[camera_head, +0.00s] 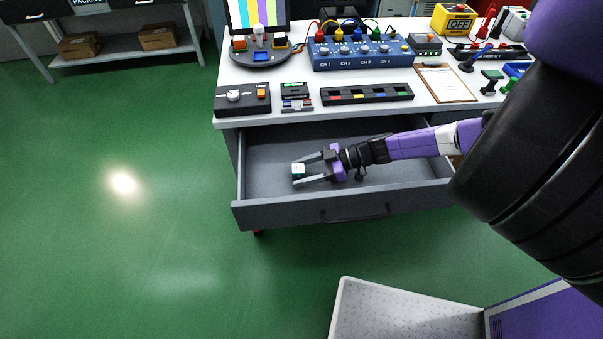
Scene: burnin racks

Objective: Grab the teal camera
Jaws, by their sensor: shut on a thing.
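A small dark teal block with a pale, red-marked face (298,172), which looks like the teal camera, is inside the open grey drawer (282,215), towards its left side. My gripper (303,172) reaches into the drawer from the right. Its two grey fingers are shut on the small block, one on the far side and one on the near side. I cannot tell whether the block touches the drawer floor. Its finer details are too small to make out.
The white bench top (298,76) above the drawer holds a blue four-channel box (360,53), a black tray (367,94), a clipboard (446,84) and a monitor (258,14). The green floor to the left is clear. A shelf with cardboard boxes (157,37) stands at the back left.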

